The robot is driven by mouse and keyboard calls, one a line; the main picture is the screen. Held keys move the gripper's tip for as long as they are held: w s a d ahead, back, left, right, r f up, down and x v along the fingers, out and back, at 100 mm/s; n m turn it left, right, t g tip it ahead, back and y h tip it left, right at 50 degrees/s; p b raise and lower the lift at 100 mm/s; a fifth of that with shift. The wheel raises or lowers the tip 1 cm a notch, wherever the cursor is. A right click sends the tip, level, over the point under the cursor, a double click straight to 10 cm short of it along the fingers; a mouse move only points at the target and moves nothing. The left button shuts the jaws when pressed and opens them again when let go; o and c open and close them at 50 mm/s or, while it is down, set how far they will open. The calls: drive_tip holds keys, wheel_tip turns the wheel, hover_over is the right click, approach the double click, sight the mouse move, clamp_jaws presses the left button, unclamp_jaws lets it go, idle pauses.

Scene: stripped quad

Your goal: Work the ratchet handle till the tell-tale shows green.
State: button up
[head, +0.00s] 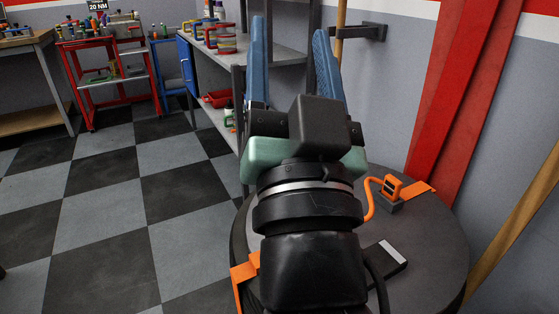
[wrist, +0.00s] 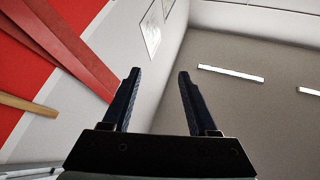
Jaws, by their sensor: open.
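My gripper (head: 291,50) stands in front of the head camera with its two blue fingers pointing up, spread apart and empty. In the wrist view my gripper (wrist: 156,75) is also open, with only wall and ceiling beyond it. Below and to the right of it, an orange strap fitting (head: 393,187) with dark slots sits on a small grey block on a round dark top (head: 440,240). A curved orange piece runs from it behind my wrist. I cannot tell which part is the ratchet handle. No green tell-tale can be made out; my arm hides the middle of the top.
A flat dark box with a pale face (head: 388,255) lies on the round top. Orange strap (head: 243,271) hangs over its left edge. A grey shelf bench (head: 275,55) stands behind, red posts (head: 465,80) at right. Checkered floor (head: 110,220) is clear at left.

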drive_tip(key=w+d+f+m+g+p, duration=0.1)
drive_tip(key=w+f+m+g+p, duration=0.35)
drive_tip(key=f, duration=0.35)
drive_tip(key=s+a+f+m+g+p, duration=0.15)
drive_tip(key=s+f+m+p, duration=0.3)
drive_tip(key=f+m, duration=0.5)
drive_tip(key=s+f+m+g+p, duration=0.35)
drive_tip(key=f+m+p, duration=0.2)
drive_tip(key=f, duration=0.75)
drive_tip(key=shift+m+t+y, duration=0.25)
drive_tip(key=shift+m+y, duration=0.15)
drive_tip(key=shift+m, duration=0.05)
drive_tip(key=x, duration=1.2)
drive_tip(key=shift+w+f, duration=0.3)
drive_tip(key=shift+c, duration=0.2)
clamp_jaws()
drive_tip(key=shift+d+r, duration=0.15)
